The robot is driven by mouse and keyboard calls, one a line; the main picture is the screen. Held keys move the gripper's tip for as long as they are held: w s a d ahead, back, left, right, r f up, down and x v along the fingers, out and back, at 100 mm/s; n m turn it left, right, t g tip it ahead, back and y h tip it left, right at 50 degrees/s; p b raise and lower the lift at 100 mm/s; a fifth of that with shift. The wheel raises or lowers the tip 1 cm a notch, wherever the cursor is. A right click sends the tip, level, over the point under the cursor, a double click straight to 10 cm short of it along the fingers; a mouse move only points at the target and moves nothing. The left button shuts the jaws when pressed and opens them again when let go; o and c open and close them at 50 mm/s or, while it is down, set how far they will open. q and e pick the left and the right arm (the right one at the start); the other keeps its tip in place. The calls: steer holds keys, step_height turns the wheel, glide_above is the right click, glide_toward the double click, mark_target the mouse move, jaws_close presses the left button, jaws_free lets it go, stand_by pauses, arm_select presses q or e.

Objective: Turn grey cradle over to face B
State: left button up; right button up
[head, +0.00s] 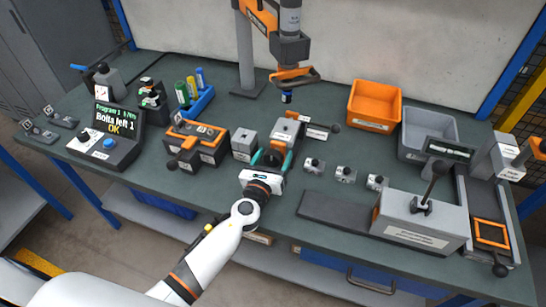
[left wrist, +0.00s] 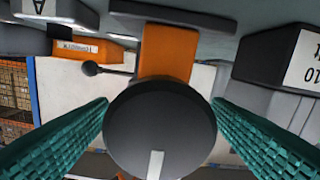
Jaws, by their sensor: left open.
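A grey block on an orange mount, apparently the grey cradle (head: 286,131), sits mid-bench just beyond my left gripper (head: 272,163). Its face letter is not readable in the head view. In the left wrist view, a round black knob (left wrist: 160,130) with a pale mark stands between my two teal fingers, in front of an orange post (left wrist: 168,52). The fingers are open, with a gap visible on both sides of the knob. A grey part marked A (left wrist: 40,9) shows at the top left of that view. My right gripper is not in view.
A small grey block (head: 244,145) and an orange-black fixture (head: 196,142) stand to the left. Small grey clamps (head: 345,174) stand to the right. A tool arm (head: 290,48) hangs behind. The display (head: 118,118) reads "Bolts left 1 OK".

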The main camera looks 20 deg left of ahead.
arm_select(q)
steer(key=shift+c, duration=0.5)
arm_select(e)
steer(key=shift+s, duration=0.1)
arm_select(q)
steer(key=c, duration=0.9)
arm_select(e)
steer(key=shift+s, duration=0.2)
